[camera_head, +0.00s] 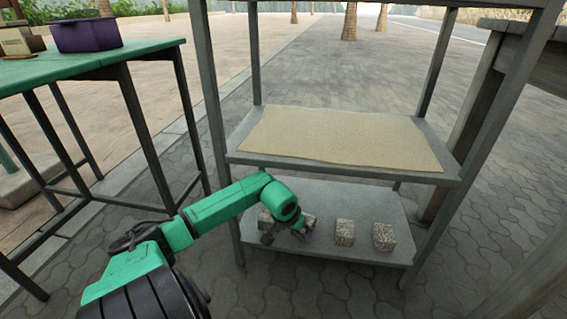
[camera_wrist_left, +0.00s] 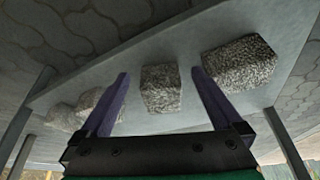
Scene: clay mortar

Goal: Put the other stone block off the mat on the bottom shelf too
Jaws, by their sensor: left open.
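The pale sandy mat (camera_head: 345,138) lies on the middle shelf and is bare. Several speckled stone blocks rest on the grey bottom shelf (camera_head: 365,203): two toward its right, one (camera_head: 345,232) and another (camera_head: 383,237), and others at its left, partly hidden by my left arm. My left gripper (camera_head: 288,236) is low at the bottom shelf's left front. In the left wrist view my left gripper (camera_wrist_left: 162,100) is open, with one stone block (camera_wrist_left: 161,88) between its fingers, apparently clear of both. Another block (camera_wrist_left: 240,64) lies just beyond the right finger. My right gripper is out of view.
The rack's posts (camera_head: 212,95) and the middle shelf's front edge (camera_head: 340,173) frame the space around my left arm. A green-topped table (camera_head: 85,62) with a purple bin (camera_head: 85,34) stands left. A weathered wooden table (camera_head: 490,105) stands close at the right.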

